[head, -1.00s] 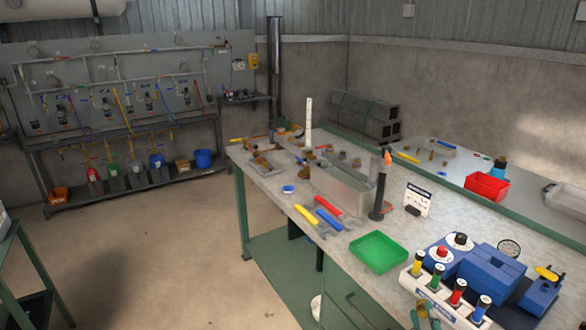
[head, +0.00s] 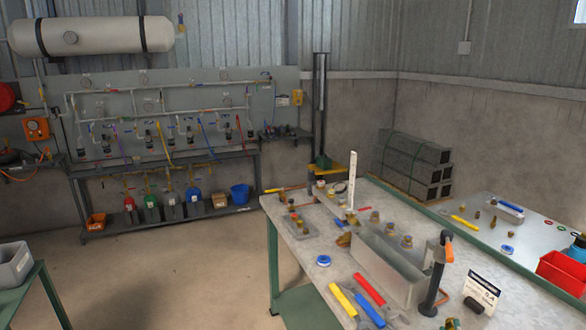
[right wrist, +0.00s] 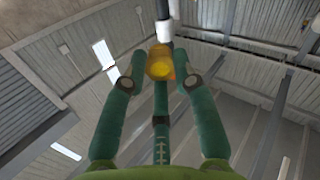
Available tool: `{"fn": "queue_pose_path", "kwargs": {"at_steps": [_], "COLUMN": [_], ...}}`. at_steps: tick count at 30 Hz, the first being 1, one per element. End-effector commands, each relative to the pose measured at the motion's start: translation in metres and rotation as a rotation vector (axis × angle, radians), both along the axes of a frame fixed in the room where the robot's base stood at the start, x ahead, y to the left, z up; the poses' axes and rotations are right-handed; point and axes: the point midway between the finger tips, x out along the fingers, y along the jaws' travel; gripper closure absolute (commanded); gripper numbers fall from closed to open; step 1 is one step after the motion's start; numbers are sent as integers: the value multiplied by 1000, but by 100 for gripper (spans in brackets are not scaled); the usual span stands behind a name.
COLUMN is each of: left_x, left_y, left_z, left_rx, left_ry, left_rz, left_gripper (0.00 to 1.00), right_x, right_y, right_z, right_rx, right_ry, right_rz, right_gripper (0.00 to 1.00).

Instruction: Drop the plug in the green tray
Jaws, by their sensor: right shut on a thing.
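The brass-yellow plug (right wrist: 160,68) shows in the right wrist view between the green fingers of my right gripper (right wrist: 160,76), which is shut on it. The wrist camera looks up at the roof, with the plug in the middle of the upper half. In the head view only a small green and brassy bit (head: 452,323) shows at the bottom edge; it looks like the tip of my right gripper. The green tray is outside both current views. My left gripper is not in view.
The workbench holds a grey metal trough (head: 385,265), a dark upright post with an orange top (head: 433,285), a sign card (head: 482,293), and red (head: 369,289) and yellow (head: 343,299) handled tools. A red bin (head: 562,272) stands on the right bench. Open floor lies left.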

Motion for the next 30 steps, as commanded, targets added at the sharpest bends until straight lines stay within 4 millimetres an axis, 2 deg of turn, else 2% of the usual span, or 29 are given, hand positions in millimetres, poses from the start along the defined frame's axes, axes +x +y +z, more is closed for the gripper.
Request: {"fn": "queue_pose_path", "kwargs": {"at_steps": [1, 9, 23, 24, 25, 30], "left_x": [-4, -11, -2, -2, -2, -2], "left_y": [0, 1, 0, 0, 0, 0], "left_z": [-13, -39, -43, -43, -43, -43], "left_rx": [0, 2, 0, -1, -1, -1], "left_ry": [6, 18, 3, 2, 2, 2], "left_rz": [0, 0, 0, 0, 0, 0], "left_gripper": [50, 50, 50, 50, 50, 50], "right_x": [0, 0, 0, 0, 0, 0], "right_y": [0, 0, 0, 0, 0, 0], "right_z": [-13, -41, -47, -47, -47, -47], "right_rx": [-1, -2, 0, 0, 0, 0], "right_ry": [1, 0, 0, 0, 0, 0], "right_rz": [1, 1, 1, 1, 1, 1], "right_gripper": [100, 100, 100, 56, 44, 44]}}
